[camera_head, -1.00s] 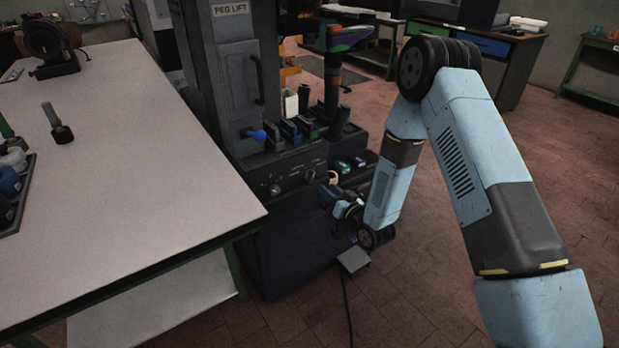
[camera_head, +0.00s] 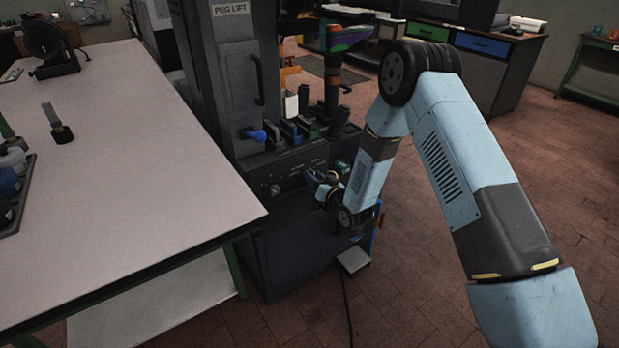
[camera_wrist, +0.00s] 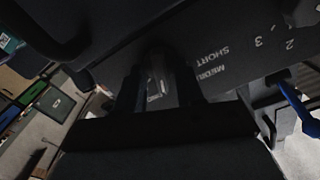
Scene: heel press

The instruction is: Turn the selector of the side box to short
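The side box (camera_wrist: 225,65) is a dark panel in the wrist view, lettered SHORT with another, partly readable word beside it. In the head view its dark front (camera_head: 290,176) carries small knobs, low on the PEG LIFT machine. My gripper (camera_wrist: 157,88) has two dark fingers apart in the wrist view, close in front of the panel. A dark rounded shape, likely the selector (camera_wrist: 155,58), shows between and beyond the fingertips. Its pointing direction and any finger contact are unclear. In the head view my gripper (camera_head: 316,180) is at the panel, small and partly hidden by my wrist.
A large grey-topped table (camera_head: 130,180) stands left of the machine. A blue-knobbed lever (camera_head: 255,135) sticks out above the panel, and a blue handle (camera_wrist: 298,105) shows at right in the wrist view. Free brick floor (camera_head: 410,250) lies to the right.

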